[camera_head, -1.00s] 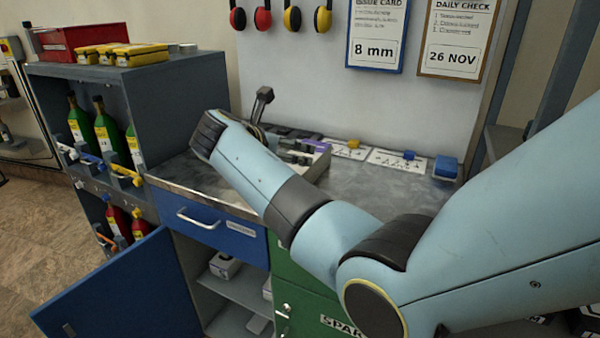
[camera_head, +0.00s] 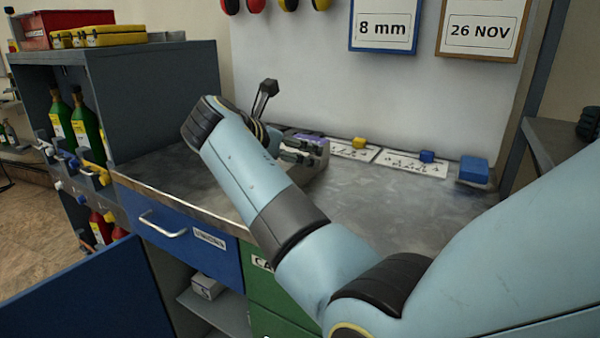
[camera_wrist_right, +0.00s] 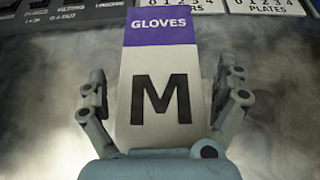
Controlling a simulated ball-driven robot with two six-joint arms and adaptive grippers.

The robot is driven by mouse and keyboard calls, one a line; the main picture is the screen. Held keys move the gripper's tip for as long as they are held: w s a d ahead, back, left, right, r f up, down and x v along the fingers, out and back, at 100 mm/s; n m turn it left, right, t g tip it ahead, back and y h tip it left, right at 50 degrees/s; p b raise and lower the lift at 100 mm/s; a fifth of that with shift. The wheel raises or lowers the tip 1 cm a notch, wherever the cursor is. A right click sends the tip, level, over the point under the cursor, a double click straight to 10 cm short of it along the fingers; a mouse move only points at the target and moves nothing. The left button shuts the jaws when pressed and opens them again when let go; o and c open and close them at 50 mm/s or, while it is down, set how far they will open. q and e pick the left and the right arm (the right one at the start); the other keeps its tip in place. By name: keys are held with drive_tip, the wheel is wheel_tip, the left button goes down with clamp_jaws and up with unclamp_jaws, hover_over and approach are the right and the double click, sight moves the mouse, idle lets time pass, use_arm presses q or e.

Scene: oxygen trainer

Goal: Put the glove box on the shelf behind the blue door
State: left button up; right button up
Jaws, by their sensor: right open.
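The glove box (camera_wrist_right: 160,90) is white with a purple GLOVES band and a big black M, and lies on the grey counter. In the wrist view my right gripper (camera_wrist_right: 165,70) is open, with one finger on each side of it. Gaps show beside the box, so no grip is visible. In the head view the box's purple part (camera_head: 310,137) shows beyond my right forearm, partly covered by the gripper's fingers. The blue door (camera_head: 85,300) stands open at lower left. The shelf (camera_head: 218,312) shows inside the cabinet beside it. My left gripper is out of view.
A blue drawer (camera_head: 185,240) is above the opening. Printed cards (camera_head: 412,163) and a blue block (camera_head: 473,170) lie along the counter's back. A bottle rack (camera_head: 160,95) stands at left. The counter's right part is clear.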

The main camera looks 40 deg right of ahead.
drive_tip(key=shift+r, duration=0.1)
drive_tip(key=c, duration=1.5)
